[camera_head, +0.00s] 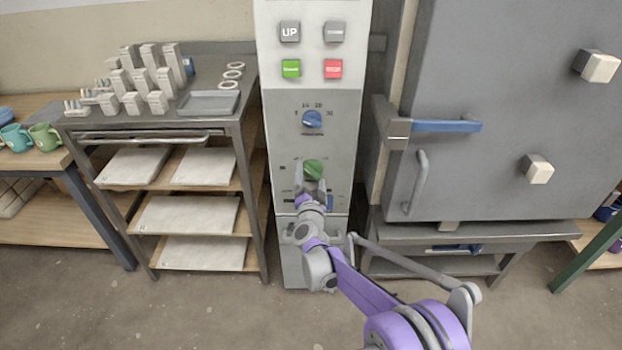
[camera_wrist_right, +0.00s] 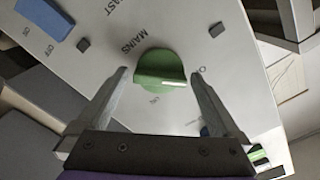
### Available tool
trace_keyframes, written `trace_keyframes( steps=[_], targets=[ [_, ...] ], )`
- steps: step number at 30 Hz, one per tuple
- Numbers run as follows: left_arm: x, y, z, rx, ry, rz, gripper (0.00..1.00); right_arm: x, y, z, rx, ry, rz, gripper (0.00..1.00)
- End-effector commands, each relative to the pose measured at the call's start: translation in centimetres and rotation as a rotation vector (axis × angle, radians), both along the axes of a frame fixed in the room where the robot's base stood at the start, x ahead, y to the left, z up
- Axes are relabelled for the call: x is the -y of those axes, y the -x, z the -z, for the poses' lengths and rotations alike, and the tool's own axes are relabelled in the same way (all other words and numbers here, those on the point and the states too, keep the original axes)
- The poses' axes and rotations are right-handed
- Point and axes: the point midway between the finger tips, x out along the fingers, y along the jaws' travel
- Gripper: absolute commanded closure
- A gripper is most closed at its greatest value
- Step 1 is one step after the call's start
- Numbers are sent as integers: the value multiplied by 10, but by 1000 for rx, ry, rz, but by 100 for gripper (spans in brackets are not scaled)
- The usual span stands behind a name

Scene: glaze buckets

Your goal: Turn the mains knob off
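The mains knob (camera_head: 313,169) is green and sits low on the pale control panel (camera_head: 343,130) in the head view. In the right wrist view the same knob (camera_wrist_right: 160,69) shows large, below the printed word MAINS. My right gripper (camera_head: 311,188) is in front of the panel at the knob. In the right wrist view its two fingers stand wide apart, one on each side of the knob, with visible gaps to it. The gripper is open and holds nothing. My left gripper is not in view.
A blue knob (camera_head: 312,119) sits above the green one, with green (camera_head: 291,68) and red (camera_head: 333,69) buttons higher up. A grey kiln (camera_head: 510,110) with a blue latch handle (camera_head: 446,126) stands to the right. A shelf rack (camera_head: 182,113) stands left.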

Motion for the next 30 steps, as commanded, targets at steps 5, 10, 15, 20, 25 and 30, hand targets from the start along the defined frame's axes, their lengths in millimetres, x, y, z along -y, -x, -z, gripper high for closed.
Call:
trace_keyframes(
  steps=[5,10,15,20,25,30],
  targets=[
    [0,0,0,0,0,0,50,0,0,0,0,-1,0,0],
    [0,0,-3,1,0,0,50,-1,15,-1,1,-2,-1,0],
    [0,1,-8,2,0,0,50,-1,49,-2,1,-2,-2,0],
    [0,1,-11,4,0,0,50,0,81,-2,1,-1,-1,0],
    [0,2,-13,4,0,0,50,0,102,-1,1,-1,-1,0],
    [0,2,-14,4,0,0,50,0,109,0,0,-1,0,0]
  ],
)
